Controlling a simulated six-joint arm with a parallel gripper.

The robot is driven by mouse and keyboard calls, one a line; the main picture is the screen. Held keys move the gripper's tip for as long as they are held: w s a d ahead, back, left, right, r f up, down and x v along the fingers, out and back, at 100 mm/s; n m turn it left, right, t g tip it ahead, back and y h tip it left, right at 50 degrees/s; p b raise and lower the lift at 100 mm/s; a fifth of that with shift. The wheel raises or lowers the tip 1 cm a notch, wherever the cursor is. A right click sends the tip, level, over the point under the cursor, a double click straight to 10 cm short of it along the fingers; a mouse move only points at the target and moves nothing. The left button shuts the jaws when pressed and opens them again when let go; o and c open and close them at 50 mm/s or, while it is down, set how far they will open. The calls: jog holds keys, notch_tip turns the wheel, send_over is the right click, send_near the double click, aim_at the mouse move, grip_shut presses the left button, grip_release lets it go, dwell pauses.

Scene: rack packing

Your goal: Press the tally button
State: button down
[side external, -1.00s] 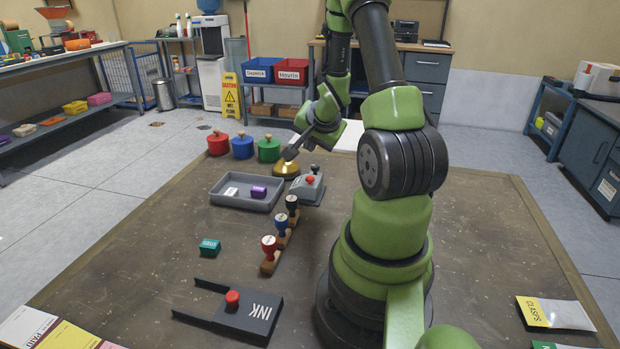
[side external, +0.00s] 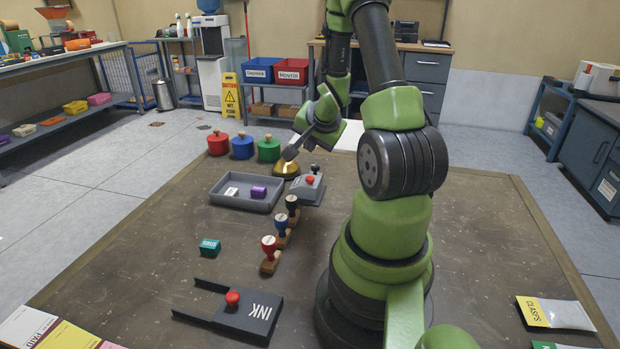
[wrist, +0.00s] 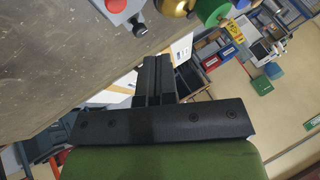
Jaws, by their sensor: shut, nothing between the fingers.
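The grey tally counter (side external: 312,193) with a red button (side external: 310,180) on top stands on the table beside the gold dome bell (side external: 287,169). In the wrist view the counter (wrist: 128,14), its red button (wrist: 115,4) and a dark side knob (wrist: 140,30) show at the top edge, partly cut off. My gripper (side external: 289,153) is shut and empty, above the bell and up and left of the counter in the side view. Its closed fingers (wrist: 154,62) show in the wrist view, apart from the counter.
A grey tray (side external: 231,201) holds a white and a purple block. Red, blue and green lidded pots (side external: 268,151) stand behind. Handled stamps (side external: 270,255) stand in a row nearer the front.

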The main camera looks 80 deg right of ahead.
aim_at(312, 177)
jog(key=shift+r, duration=0.15)
notch_tip(312, 177, up, 4)
jog(key=shift+f, duration=0.2)
jog(key=shift+f, duration=0.1)
jog(key=shift+f, duration=4.35)
jog(key=shift+f, duration=0.15)
jog(key=shift+f, duration=0.25)
